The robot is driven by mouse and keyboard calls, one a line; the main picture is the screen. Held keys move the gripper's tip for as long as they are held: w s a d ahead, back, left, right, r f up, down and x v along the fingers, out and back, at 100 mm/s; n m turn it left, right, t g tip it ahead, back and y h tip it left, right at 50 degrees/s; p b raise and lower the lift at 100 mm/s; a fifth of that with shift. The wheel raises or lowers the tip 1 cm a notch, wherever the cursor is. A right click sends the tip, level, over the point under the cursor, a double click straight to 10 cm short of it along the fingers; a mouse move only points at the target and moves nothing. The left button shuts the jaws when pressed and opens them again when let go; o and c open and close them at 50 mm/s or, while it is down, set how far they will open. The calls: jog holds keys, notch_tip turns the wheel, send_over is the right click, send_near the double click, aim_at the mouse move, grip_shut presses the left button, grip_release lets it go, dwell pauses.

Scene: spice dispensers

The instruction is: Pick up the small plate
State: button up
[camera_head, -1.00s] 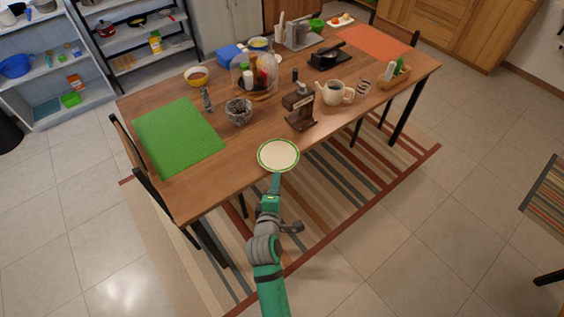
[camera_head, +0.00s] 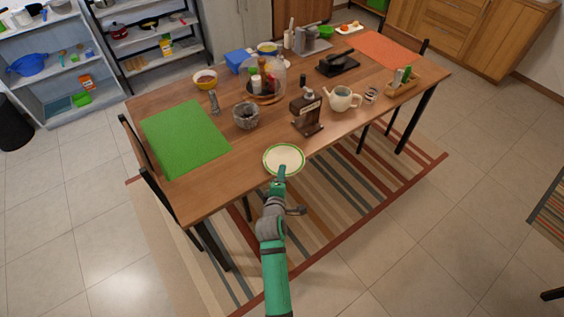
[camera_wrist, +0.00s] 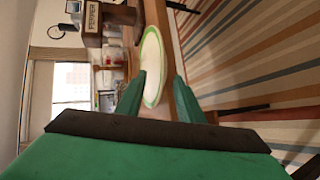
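The small plate (camera_head: 284,157) is round and cream with a green rim. It lies at the table's front edge and appears to overhang it slightly. My gripper (camera_head: 282,171) is at the plate's near rim. In the wrist view, the plate (camera_wrist: 152,62) appears tilted on its side, with its near rim between the two fingers. My gripper (camera_wrist: 157,92) is open there, with one finger on each side of the rim and a visible gap on the right side. Whether the left finger touches the plate I cannot tell.
A teapot (camera_head: 341,98), a dark bowl (camera_head: 246,116) and a green mat (camera_head: 185,137) are farther away. A chair (camera_head: 150,165) stands at the table's left end. Floor is clear in front.

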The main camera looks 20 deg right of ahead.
jog(key=shift+w+f, duration=0.1)
jog(key=shift+w, duration=0.2)
grip_shut()
